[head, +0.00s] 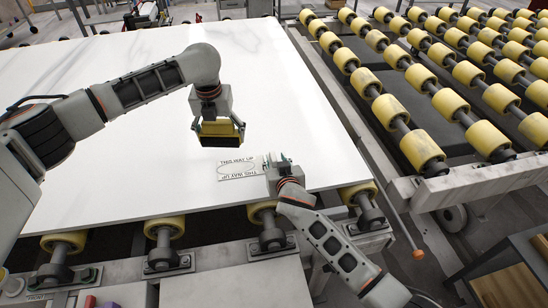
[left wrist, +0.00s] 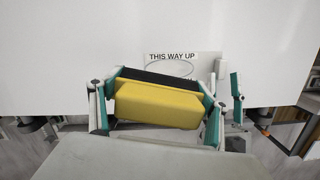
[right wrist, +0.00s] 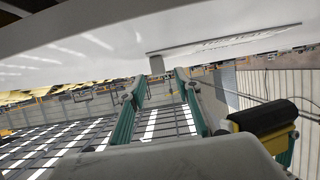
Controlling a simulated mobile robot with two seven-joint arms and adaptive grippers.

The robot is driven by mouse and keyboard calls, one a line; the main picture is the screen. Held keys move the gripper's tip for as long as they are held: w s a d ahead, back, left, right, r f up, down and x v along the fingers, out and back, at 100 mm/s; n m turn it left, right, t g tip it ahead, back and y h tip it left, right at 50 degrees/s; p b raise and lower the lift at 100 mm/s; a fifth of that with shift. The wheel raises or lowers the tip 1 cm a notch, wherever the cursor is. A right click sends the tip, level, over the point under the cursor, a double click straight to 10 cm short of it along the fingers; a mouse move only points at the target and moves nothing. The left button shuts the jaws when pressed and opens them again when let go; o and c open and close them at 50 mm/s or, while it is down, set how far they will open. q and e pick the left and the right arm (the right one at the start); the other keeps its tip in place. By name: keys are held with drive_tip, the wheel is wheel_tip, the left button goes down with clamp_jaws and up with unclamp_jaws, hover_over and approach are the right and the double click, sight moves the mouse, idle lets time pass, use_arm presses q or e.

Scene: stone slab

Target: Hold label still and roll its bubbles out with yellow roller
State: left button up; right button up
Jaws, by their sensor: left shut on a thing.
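The label (head: 240,168) is a flat white rectangle printed THIS WAY UP with an oval outline. It lies on the pale slab near its front edge and shows partly in the left wrist view (left wrist: 172,57), its nearer part hidden. My left gripper (head: 218,128) is shut on the yellow roller (left wrist: 160,105), a yellow block with a black strip along one side. It holds the roller above the slab, behind and left of the label. My right gripper (head: 277,162) is at the label's right end, its fingers apart. I cannot tell whether it touches the label.
The white marbled slab (head: 110,120) rests on yellow-wheeled rollers at its front edge. A conveyor with rows of yellow wheels (head: 420,90) stands at right, beyond a grey rail. The slab's left side is bare.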

drive_tip(key=shift+x, duration=1.35)
drive_tip(key=shift+c, duration=0.3)
clamp_jaws()
